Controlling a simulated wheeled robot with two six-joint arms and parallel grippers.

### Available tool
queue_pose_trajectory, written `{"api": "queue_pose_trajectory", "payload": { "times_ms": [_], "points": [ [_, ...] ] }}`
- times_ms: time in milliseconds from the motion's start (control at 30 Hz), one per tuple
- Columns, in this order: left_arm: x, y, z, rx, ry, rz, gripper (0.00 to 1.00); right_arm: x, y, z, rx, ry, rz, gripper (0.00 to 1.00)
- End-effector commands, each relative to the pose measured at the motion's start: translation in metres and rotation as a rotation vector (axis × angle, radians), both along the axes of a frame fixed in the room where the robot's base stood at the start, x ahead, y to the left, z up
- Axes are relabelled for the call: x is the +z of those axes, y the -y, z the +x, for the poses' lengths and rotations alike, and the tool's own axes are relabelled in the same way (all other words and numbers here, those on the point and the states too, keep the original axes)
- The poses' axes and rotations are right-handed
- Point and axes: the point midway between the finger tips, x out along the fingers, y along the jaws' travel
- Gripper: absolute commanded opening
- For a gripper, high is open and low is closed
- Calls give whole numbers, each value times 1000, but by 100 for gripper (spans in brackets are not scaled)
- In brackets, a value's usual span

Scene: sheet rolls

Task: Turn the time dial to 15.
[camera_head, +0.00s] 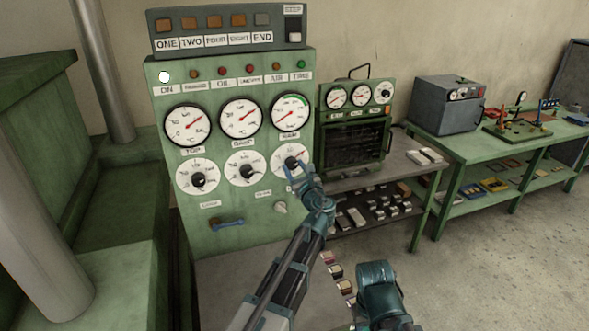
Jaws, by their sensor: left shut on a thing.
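A green control panel (235,222) stands at centre left with a row of three gauges above a row of three white dials with dark knobs. The lower right dial (281,152) has a white scale, a red pointer and a dark knob. The label beneath it is mostly hidden by my left gripper, so I cannot read it as the time dial. My left gripper (297,171) is at this dial, shut on its knob, with the fingertips partly hidden. The number the pointer shows is too small to read. My right gripper's fingers are not visible.
The lower left dial (208,168) and lower middle dial (235,162) sit beside the held one. A green oven-like unit (323,128) stands close right. Open floor lies at lower right.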

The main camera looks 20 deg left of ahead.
Motion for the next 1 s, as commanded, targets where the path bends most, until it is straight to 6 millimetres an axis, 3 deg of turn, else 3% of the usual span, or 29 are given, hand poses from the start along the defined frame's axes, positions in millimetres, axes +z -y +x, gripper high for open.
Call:
{"api": "queue_pose_trajectory", "payload": {
  "times_ms": [467, 500, 633, 1000],
  "points": [
    [-2, 0, -2, 0, -7, 4, 0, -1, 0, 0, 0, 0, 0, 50],
    [-2, 0, -2, 0, -7, 4, 57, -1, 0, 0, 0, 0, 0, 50],
    [-1, 0, -1, 0, -7, 5, 80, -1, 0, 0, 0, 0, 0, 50],
    [0, 3, -5, 0, -6, 8, 82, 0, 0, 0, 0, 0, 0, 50]
  ]
}}
